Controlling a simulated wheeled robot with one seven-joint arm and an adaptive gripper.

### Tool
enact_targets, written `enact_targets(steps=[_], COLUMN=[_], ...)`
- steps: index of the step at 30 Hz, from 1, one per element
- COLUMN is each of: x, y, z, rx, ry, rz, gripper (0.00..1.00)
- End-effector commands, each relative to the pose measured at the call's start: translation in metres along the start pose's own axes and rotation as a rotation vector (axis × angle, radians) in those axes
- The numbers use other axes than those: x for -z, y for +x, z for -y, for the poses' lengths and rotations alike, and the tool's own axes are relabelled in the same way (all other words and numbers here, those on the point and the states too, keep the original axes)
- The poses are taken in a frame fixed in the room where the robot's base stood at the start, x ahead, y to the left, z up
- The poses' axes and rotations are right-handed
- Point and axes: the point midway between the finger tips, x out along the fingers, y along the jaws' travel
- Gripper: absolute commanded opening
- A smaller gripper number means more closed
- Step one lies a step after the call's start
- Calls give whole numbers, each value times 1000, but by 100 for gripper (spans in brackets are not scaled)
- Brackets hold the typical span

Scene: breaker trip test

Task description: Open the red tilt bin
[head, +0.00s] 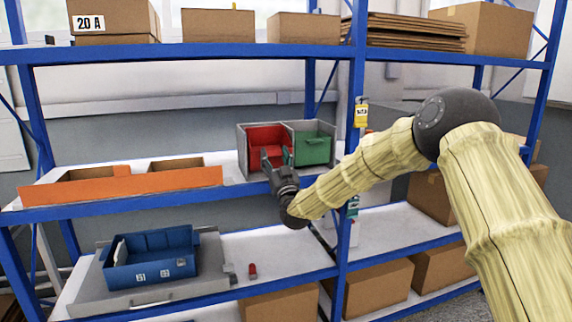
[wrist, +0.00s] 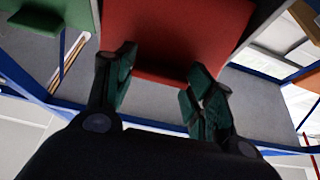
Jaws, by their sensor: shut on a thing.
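The red tilt bin (head: 265,138) sits in the left half of a grey housing (head: 242,150) on the middle shelf. My gripper (head: 277,158) is at the lower front of the red bin, shut on it. In the wrist view the red bin (wrist: 165,38) fills the top middle, with its lower edge at the two dark green fingertips (wrist: 163,72). The fingers stand apart, with the bin's edge between them. The exact contact is partly hidden, and I cannot tell how far the bin is tilted.
A green tilt bin (head: 313,150) is in the right half of the housing. An orange tray (head: 130,184) lies to the left on the same shelf. A blue crate (head: 150,262) and a small red object (head: 252,270) are on the shelf below. A blue upright (head: 352,120) stands right of the housing.

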Motion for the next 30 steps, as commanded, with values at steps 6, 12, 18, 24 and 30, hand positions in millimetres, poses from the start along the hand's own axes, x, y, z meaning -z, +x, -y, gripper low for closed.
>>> enact_targets(steps=[6, 12, 18, 24, 30], x=[-8, -9, -10, -11, -9], y=[-6, -7, -8, -8, -7], z=[6, 8, 9, 9, 9], rx=[6, 8, 8, 9, 9], ry=[4, 5, 5, 5, 5], rz=[8, 11, 13, 14, 11], gripper=[10, 11, 10, 10, 75])
